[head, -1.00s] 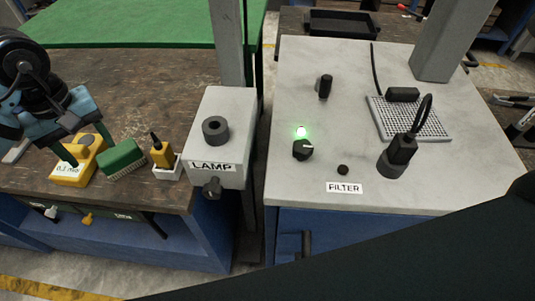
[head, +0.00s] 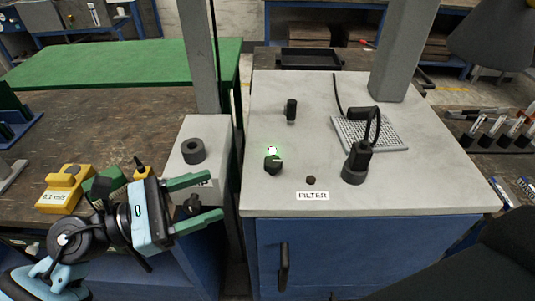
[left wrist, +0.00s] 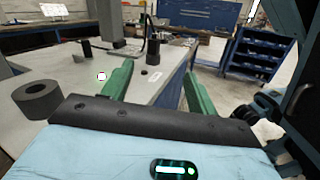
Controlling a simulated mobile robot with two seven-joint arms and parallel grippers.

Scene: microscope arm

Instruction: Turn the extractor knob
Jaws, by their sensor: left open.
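No label reading extractor shows. A black knob (head: 273,165) with a white pointer mark sits on the grey cabinet top, just in front of a lit green lamp (head: 272,150). Another dark knob (head: 193,204) is on the front of the lamp box and is partly behind my gripper. My left gripper (head: 217,195) is open and empty, in front of the lamp box, fingers pointing right. It is left of the knob by the green lamp and apart from it. The left wrist view shows its two green fingers (left wrist: 160,74) spread. My right gripper is not in view.
A FILTER label (head: 312,196) and small dark button (head: 310,180) are near the cabinet's front edge. A black cylinder with a cable (head: 355,165) and a perforated plate (head: 390,137) stand right. A grey post (head: 198,60) rises behind the lamp box (head: 215,130).

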